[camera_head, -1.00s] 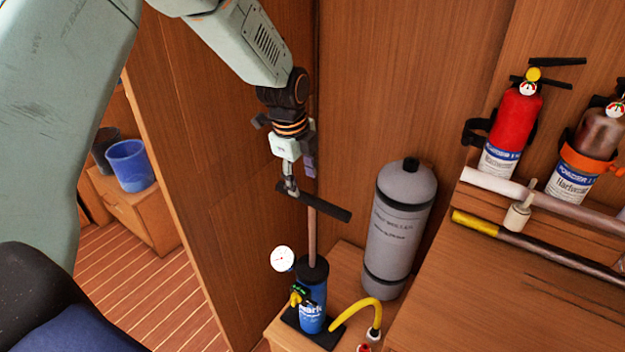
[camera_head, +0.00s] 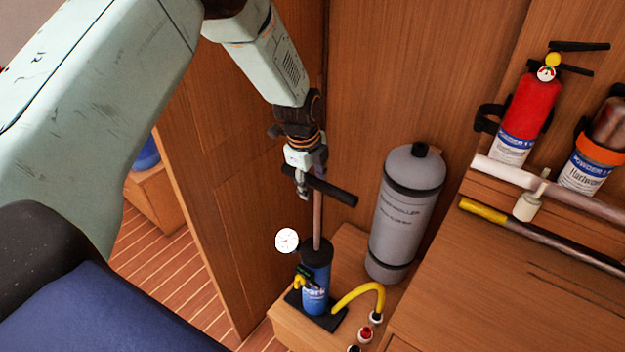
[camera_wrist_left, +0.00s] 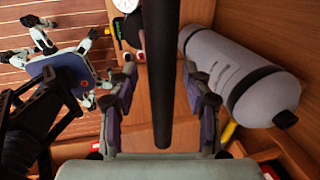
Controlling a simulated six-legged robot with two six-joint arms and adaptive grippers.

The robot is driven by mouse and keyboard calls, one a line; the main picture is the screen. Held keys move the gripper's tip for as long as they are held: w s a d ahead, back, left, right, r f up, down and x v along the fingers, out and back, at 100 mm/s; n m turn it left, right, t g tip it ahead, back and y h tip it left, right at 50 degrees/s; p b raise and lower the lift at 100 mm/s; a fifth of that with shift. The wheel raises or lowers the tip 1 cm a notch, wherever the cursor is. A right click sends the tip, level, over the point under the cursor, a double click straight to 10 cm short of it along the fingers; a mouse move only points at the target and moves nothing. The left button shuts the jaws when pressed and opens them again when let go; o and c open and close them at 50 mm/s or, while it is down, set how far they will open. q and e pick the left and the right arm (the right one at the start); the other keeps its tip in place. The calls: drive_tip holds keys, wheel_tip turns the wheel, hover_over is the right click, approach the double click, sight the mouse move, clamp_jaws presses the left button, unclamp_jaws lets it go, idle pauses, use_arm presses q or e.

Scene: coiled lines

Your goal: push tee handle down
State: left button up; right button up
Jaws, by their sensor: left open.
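The black tee handle (camera_head: 335,192) sits atop the rod (camera_head: 317,222) of a blue hand pump (camera_head: 315,285), which stands on a wooden bench. The handle is raised, with a length of rod bare between it and the pump's top. My left gripper (camera_head: 303,188) is at the left part of the handle. In the left wrist view, the handle (camera_wrist_left: 160,80) runs as a dark bar between the open fingers of my left gripper (camera_wrist_left: 163,85), with gaps on both sides. My right gripper is out of view.
A white gauge (camera_head: 287,241) sits beside the pump, and a yellow hose (camera_head: 360,292) curves from its base. A grey cylinder (camera_head: 407,213) stands close on the right. A wooden panel (camera_head: 225,190) is close on the left. A red extinguisher (camera_head: 530,115) hangs farther right.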

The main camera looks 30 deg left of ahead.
use_arm(q)
drive_tip(key=shift+w+d+f, duration=0.2)
drive_tip(key=shift+w+d, duration=0.1)
drive_tip(key=shift+w, duration=0.05)
drive_tip(key=shift+s+a+r, duration=0.1)
drive_tip(key=shift+s+r, duration=0.05)
drive_tip(key=shift+s, duration=0.15)
drive_tip(key=shift+c, duration=0.4)
drive_tip(key=shift+s+a+r, duration=0.1)
drive_tip(key=shift+s+a, duration=0.15)
drive_tip(key=c, duration=0.3)
drive_tip(key=shift+w+d+f, duration=0.2)
drive_tip(key=shift+w+f, duration=0.05)
drive_tip(key=shift+w, duration=0.2)
drive_tip(key=c, duration=0.4)
drive_tip(key=shift+c, duration=1)
drive_tip(key=shift+s+r, duration=0.15)
drive_tip(key=shift+r, duration=0.05)
clamp_jaws()
